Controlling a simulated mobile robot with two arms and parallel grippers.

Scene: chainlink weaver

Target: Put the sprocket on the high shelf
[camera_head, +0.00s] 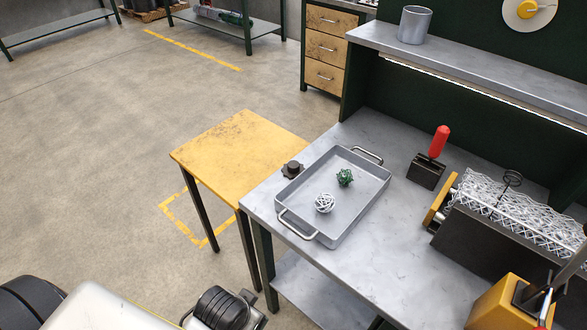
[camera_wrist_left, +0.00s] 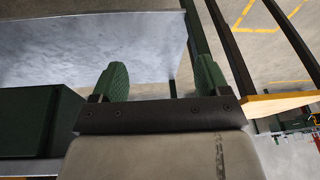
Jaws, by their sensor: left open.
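A dark, toothed piece with a round hub, which looks like the sprocket (camera_head: 292,169), lies on the grey workbench (camera_head: 377,242) near its left edge, just left of the tray. The high shelf (camera_head: 480,75) is the grey ledge above the back of the bench. My left gripper (camera_wrist_left: 160,82) shows in the left wrist view with its two green fingers apart and nothing between them. A grey metal surface and floor lie beyond the fingers; the sprocket is not visible there. In the head view the left fingers cannot be made out. My right gripper is not in view.
A grey tray (camera_head: 358,212) holds a white wire ball (camera_head: 324,203) and a green spiky piece (camera_head: 345,177). A red-handled tool (camera_head: 439,141) stands in a black block. The mesh machine (camera_head: 500,235) fills the right. A grey cup (camera_head: 415,24) stands on the high shelf.

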